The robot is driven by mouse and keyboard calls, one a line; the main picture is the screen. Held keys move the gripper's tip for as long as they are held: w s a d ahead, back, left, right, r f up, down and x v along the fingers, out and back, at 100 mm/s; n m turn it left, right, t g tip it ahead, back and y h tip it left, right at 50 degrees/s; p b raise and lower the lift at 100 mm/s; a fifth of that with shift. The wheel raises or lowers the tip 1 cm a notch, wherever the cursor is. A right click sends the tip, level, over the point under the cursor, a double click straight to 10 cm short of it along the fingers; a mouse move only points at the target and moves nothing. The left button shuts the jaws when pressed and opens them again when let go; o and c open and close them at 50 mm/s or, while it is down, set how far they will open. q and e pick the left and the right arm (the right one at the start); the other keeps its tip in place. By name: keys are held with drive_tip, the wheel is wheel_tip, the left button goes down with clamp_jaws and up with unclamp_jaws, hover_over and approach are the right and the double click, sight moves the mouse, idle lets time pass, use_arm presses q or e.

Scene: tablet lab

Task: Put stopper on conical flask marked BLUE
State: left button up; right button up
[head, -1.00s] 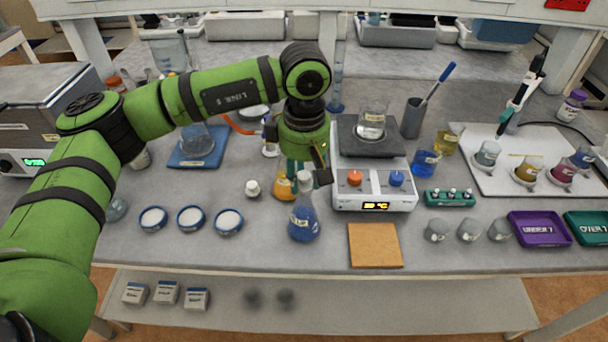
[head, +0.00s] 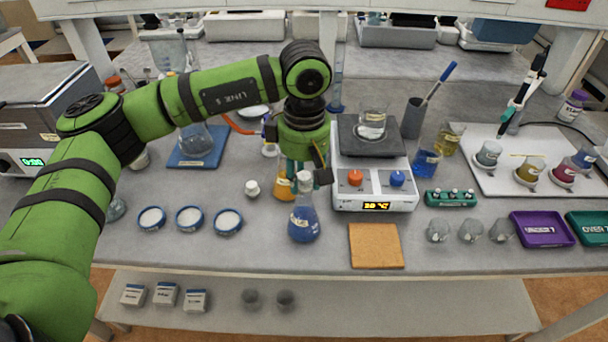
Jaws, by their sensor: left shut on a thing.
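I cannot tell whether this stopper touches the flask's mouth. A second conical flask with orange liquid (head: 283,189) stands just behind, partly covered by the gripper. A small whitish stopper-like piece (head: 252,188) sits on the bench to the left. My right gripper is not in view.
A hotplate (head: 372,195) with a beaker on top stands close to the right of the gripper. A brown square mat (head: 375,246) lies at the front. Blue-rimmed dishes (head: 189,219) are at left. Small beakers (head: 470,231) and a purple tray (head: 540,229) are at right.

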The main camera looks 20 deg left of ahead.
use_arm(q)
drive_tip(key=shift+b, duration=0.35)
idle(0.7)
idle(0.4)
drive_tip(key=o, duration=1.5)
drive_tip(key=shift+o, duration=0.2)
drive_tip(key=shift+r+p, duration=1.7)
drive_tip(key=shift+r, duration=1.8)
clamp_jaws()
